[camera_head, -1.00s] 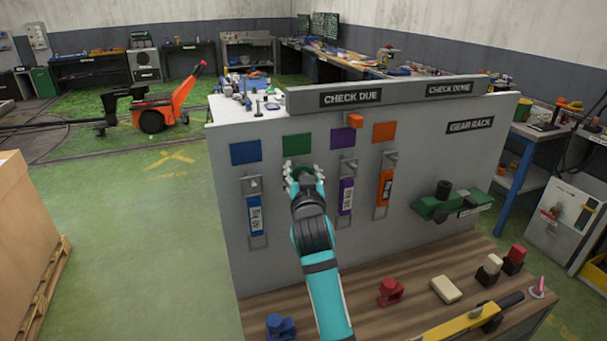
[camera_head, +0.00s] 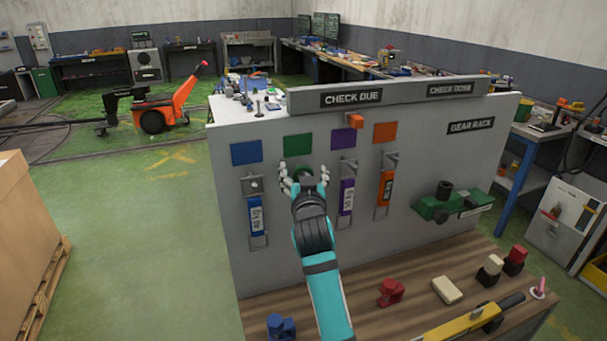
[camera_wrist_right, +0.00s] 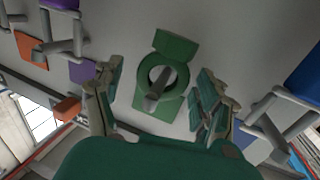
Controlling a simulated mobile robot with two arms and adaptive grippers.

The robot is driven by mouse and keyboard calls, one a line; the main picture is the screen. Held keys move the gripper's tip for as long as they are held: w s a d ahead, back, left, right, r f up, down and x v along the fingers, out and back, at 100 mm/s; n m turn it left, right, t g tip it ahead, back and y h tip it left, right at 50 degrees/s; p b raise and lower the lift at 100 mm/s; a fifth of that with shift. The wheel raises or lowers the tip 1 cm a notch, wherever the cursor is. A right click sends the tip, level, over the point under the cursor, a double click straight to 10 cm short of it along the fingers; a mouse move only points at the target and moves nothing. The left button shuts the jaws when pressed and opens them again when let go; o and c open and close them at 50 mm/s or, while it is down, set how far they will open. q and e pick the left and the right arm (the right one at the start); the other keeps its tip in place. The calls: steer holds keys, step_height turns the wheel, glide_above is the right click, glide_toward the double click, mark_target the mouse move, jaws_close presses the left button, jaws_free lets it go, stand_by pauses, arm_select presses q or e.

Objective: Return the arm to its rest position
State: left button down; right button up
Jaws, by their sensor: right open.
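My right arm reaches up to the grey panel (camera_head: 285,240). My right gripper (camera_head: 303,180) is open in front of the panel, below the green square (camera_head: 298,142). In the right wrist view, a green tag-like piece with a round hole (camera_wrist_right: 175,45) hangs on a grey peg (camera_wrist_right: 156,90). It lies between the spread fingers, with visible gaps on both sides. In the head view my gripper hides most of it. My left gripper is not in view.
Blue (camera_head: 255,216), purple (camera_head: 346,197) and orange (camera_head: 385,188) tags hang on neighbouring pegs, close to the gripper. Below is a wooden bench top (camera_head: 360,295) with red, white and blue pieces and a yellow tool (camera_head: 460,327). Open floor (camera_head: 140,230) lies left of the panel.

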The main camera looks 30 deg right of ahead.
steer(key=v, duration=0.8)
steer(key=s+a+f+n+g+y, duration=0.25)
steer(key=s+f, duration=0.25)
steer(key=f, duration=0.4)
steer(key=s+a+f+n+g+y, duration=0.25)
steer(key=s+a+f, duration=0.2)
steer(key=f, duration=0.45)
steer(key=s+a+f+n+g+y, duration=0.1)
steer(key=s+a+f+g, duration=0.1)
steer(key=s+f, duration=0.35)
steer(key=s+a+f+n+g+y, duration=0.1)
steer(key=s+a+f+g+y, duration=0.15)
steer(key=s, duration=0.55)
steer(key=s+a+f+n+g+y, duration=0.1)
steer(key=s+a+f+g, duration=0.2)
steer(key=s, duration=0.4)
step_height(320, 180, down, 26)
steer(key=b, duration=0.2)
steer(key=s+d+f+g, duration=0.1)
steer(key=s+d+f, duration=0.1)
steer(key=s+f, duration=0.6)
steer(key=s+d+f+g, duration=0.1)
steer(key=s+d+f, duration=0.1)
steer(key=s+f, duration=0.7)
step_height(320, 180, down, 2)
steer(key=shift+f+h+b, duration=0.2)
steer(key=shift+h+b, duration=0.15)
steer(key=shift+b, duration=0.1)
steer(key=shift+s, duration=0.1)
